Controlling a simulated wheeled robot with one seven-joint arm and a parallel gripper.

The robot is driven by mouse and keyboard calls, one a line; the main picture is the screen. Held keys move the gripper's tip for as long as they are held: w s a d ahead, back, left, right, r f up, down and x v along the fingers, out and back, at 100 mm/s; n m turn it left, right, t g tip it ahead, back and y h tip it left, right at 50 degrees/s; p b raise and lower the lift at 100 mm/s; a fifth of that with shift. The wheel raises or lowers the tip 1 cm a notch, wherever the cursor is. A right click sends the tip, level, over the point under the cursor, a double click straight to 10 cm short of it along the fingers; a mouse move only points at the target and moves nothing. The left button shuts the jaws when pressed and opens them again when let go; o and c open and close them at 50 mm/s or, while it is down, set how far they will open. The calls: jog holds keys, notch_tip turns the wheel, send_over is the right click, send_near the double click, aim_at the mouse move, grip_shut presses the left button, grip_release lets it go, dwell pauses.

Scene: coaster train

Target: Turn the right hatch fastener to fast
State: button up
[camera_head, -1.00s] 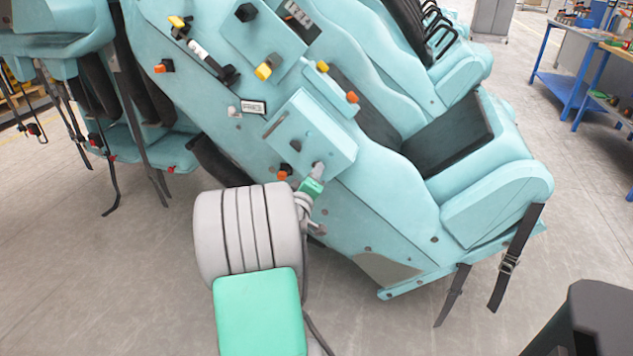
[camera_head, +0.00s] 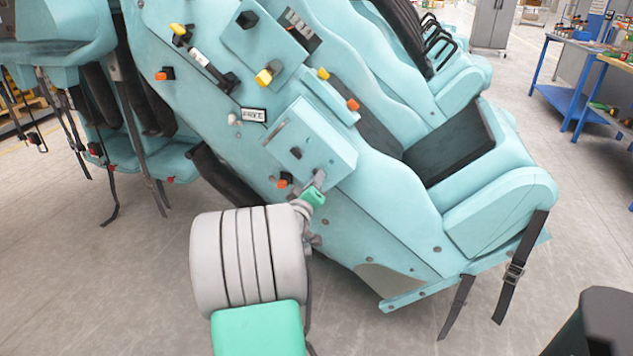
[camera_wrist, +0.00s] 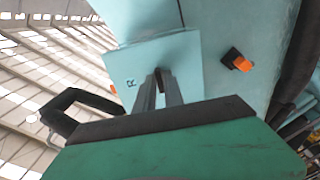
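The teal hatch panel (camera_head: 322,140) is a raised box on the side of the coaster car. A dark knob (camera_head: 296,153) sits on its face. In the wrist view the panel (camera_wrist: 185,50) carries an "R" mark (camera_wrist: 130,83). My gripper (camera_head: 319,177) is at the panel's lower edge. In the wrist view its two grey fingers (camera_wrist: 160,78) point at the panel just right of the mark, tips close together with a narrow dark gap. The right fastener cannot be made out; the fingers cover that spot. Whether they touch or hold anything cannot be told.
An orange knob (camera_head: 285,180) sits left of my gripper; an orange knob (camera_wrist: 236,60) also shows in the wrist view. Other yellow handles (camera_head: 265,76) and a label plate (camera_head: 253,114) are higher up. Black straps (camera_head: 508,270) hang at the right. A blue workbench (camera_head: 570,90) stands behind.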

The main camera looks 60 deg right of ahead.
jog(key=o, duration=0.3)
jog(key=shift+o, duration=0.2)
jog(key=s+a, duration=0.1)
jog(key=a, duration=0.6)
jog(key=shift+s+a, duration=0.2)
jog(key=shift+a, duration=0.15)
